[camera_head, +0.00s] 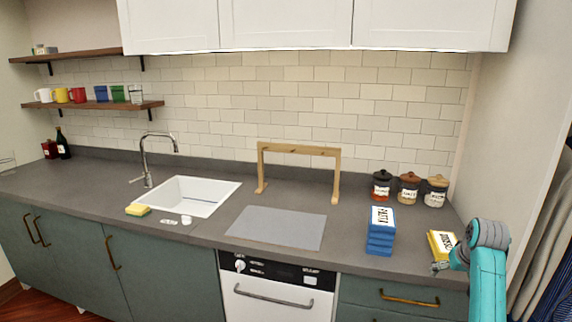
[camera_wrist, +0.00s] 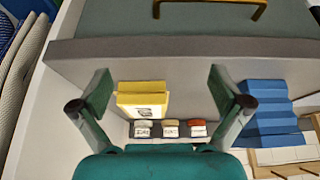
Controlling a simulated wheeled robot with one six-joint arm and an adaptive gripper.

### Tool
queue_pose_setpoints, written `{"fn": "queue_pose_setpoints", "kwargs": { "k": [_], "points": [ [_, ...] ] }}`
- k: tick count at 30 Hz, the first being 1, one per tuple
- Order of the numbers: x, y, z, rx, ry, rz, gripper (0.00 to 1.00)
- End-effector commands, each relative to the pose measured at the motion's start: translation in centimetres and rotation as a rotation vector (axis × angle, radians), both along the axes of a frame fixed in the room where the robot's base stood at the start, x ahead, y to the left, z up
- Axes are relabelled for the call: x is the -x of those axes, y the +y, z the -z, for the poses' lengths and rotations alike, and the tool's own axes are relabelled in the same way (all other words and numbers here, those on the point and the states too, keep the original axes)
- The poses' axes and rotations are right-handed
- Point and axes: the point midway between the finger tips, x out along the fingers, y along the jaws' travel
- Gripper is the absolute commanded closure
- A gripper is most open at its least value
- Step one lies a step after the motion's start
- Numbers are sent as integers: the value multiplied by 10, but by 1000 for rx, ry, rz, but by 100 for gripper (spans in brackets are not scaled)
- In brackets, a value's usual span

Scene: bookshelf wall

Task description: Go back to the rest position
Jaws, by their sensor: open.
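The yellow box (camera_wrist: 142,88) shows between the fingers, closer to the left one, and stands on the counter beyond the fingertips. I cannot tell the exact gap between them. My teal arm fills the lower right of the head view.
Three lidded jars (camera_head: 408,190) stand behind. A wooden frame (camera_head: 298,150), grey mat (camera_head: 277,228), white sink (camera_head: 200,190) and yellow sponge (camera_head: 138,210) lie farther left. Hanging clothes (camera_head: 548,245) are at the right.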

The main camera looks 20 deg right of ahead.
Motion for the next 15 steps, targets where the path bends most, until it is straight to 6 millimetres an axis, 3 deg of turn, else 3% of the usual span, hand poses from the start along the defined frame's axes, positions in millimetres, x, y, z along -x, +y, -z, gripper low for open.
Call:
{"fn": "queue_pose_setpoints", "kwargs": {
  "k": [8,15],
  "points": [
    [-1,53,77,32,-52,-37,0],
    [14,120,151,75,-129,-80,0]
  ]
}}
